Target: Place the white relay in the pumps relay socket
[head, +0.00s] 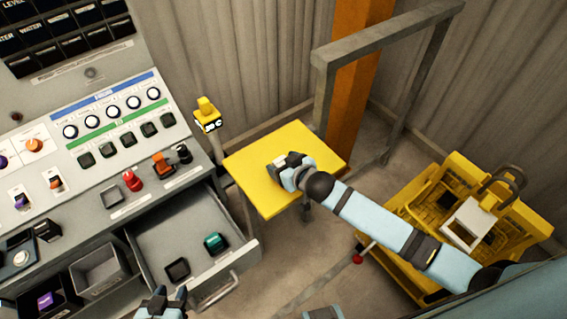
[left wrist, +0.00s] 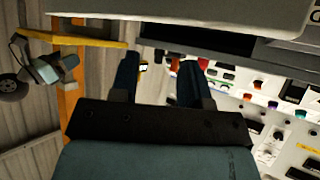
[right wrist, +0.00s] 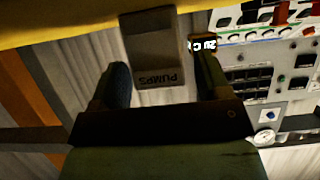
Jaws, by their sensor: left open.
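A grey block marked PUMPS (right wrist: 160,75) stands out from the yellow tabletop (right wrist: 60,22) between the fingers of my right gripper (right wrist: 165,80). Its lettering is upside down in the right wrist view. Whether the fingers touch it is unclear. In the head view my right gripper (head: 280,163) is over the yellow table (head: 320,150) and hides most of what is there.
The drawer holds a teal piece (head: 215,242) and a black piece (head: 177,268). A purple piece (head: 45,300) lies in a dark bin at lower left. The control panel (head: 120,115) fills the left. A yellow cart (head: 520,235) stands right, a grey frame (head: 322,95) behind the table.

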